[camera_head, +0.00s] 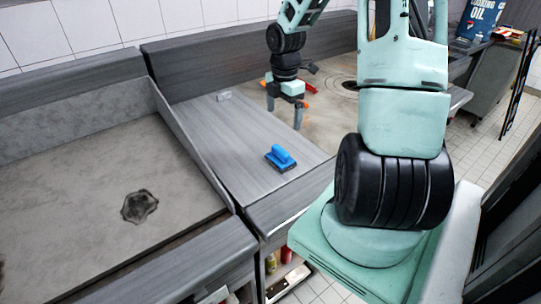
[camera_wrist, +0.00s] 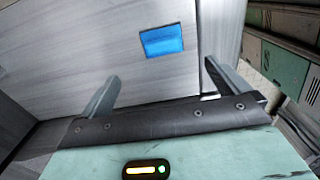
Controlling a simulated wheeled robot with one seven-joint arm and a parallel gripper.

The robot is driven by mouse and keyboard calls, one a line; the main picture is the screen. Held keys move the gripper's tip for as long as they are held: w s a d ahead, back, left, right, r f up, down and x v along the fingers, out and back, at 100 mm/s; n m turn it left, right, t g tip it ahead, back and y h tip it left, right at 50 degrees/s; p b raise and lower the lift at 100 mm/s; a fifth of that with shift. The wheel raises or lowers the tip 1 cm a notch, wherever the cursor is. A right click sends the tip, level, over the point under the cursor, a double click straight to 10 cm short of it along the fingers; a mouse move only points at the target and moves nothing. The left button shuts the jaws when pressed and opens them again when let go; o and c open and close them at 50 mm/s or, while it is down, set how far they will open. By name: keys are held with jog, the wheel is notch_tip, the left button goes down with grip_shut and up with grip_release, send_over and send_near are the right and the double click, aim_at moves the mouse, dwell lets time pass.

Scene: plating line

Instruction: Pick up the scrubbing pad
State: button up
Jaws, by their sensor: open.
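The scrubbing pad appears to be the blue block with a raised top and a dark underside (camera_head: 281,156). It lies on the grey metal counter between the basins, near its front right edge. In the wrist view a blue rectangle (camera_wrist: 162,41), apparently the same pad, lies ahead of the fingertips and between their lines. My gripper (camera_head: 284,111) hangs over the far right part of the counter, behind the pad in the head view. In the wrist view its two fingers (camera_wrist: 162,76) are spread wide, with nothing between them. The pad is apart from the fingers.
The grey counter (camera_head: 225,130) is mostly bare, with a small pale block (camera_head: 223,96) at the back. A deep basin with a drain (camera_head: 139,206) lies left, behind a raised wall. Another basin (camera_head: 335,108) lies right. A small red item (camera_head: 311,87) shows beside my gripper.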

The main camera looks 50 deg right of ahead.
aim_at(281, 149)
notch_tip(281, 149, down, 10)
jog(key=shift+a+f, duration=0.1)
jog(key=shift+f, duration=0.1)
jog(key=f, duration=0.1)
jog(key=f+p, duration=0.1)
jog(key=f, duration=0.2)
jog(key=shift+s+a+f+p, duration=0.1)
jog(key=shift+a+f+p, duration=0.2)
jog(key=shift+a+p, duration=0.1)
jog(key=shift+f, duration=0.45)
jog(key=c, duration=0.9)
